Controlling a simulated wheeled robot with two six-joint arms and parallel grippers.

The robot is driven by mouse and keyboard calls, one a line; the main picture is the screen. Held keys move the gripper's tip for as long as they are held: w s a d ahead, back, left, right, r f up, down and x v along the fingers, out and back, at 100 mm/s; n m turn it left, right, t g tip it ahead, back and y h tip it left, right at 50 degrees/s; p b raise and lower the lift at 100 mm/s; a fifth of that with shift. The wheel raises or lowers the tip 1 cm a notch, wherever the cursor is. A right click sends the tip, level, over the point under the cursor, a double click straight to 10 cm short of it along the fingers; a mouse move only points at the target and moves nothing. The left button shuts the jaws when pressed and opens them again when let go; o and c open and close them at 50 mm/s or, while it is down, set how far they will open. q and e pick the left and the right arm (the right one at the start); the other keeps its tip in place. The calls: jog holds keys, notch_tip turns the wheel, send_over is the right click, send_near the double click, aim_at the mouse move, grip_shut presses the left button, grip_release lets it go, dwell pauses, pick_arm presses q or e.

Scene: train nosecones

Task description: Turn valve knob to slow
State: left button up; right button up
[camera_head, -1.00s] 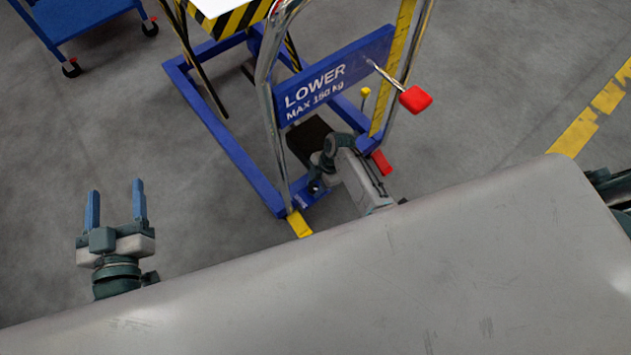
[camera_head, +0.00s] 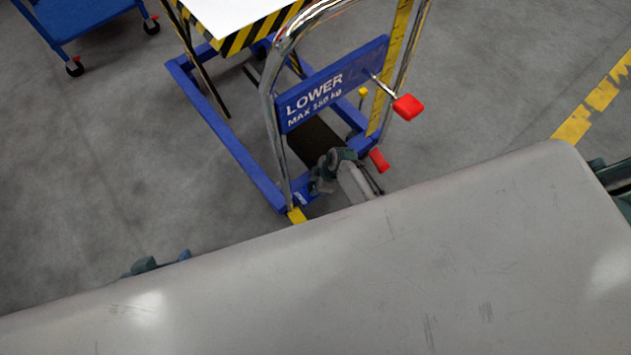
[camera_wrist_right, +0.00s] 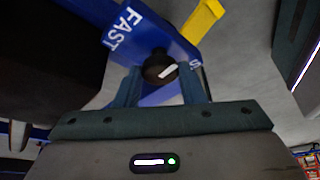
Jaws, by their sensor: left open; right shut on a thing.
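A round black valve knob (camera_wrist_right: 160,68) with a white mark sits on a blue plate (camera_wrist_right: 165,35) in the right wrist view. White FAST lettering is on the plate's left; an S shows on its right, the rest of that word hidden. The white mark points right, towards the S. My right gripper (camera_wrist_right: 167,80) is shut on the knob, one finger on each side. In the head view my right gripper (camera_head: 325,172) is low at the base of the blue lift cart (camera_head: 335,85); the knob cannot be made out there. My left gripper (camera_head: 165,263) is mostly hidden behind the grey surface.
The cart has a chrome handle (camera_head: 268,95), a red-ended lever (camera_head: 407,107) and a red pedal (camera_head: 379,160) near my right arm. A blue trolley (camera_head: 85,25) stands at the upper left. Floor between trolley and grey surface (camera_head: 330,280) is clear.

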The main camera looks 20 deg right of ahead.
pick_arm(q)
jog(key=shift+s+a+r, duration=0.1)
jog(key=shift+r, duration=0.05)
pick_arm(e)
jog(key=shift+m, duration=0.3)
jog(key=o, duration=1)
pick_arm(q)
jog(key=s+a+r+g+p, duration=0.1)
jog(key=s+a+r+g+y+p, duration=0.1)
jog(key=r+g+p, duration=0.1)
jog(key=shift+s+a+y, duration=0.15)
jog(key=shift+a+y, duration=0.15)
jog(key=shift+a, duration=0.05)
pick_arm(e)
jog(key=v, duration=1.1)
jog(key=shift+s, duration=0.1)
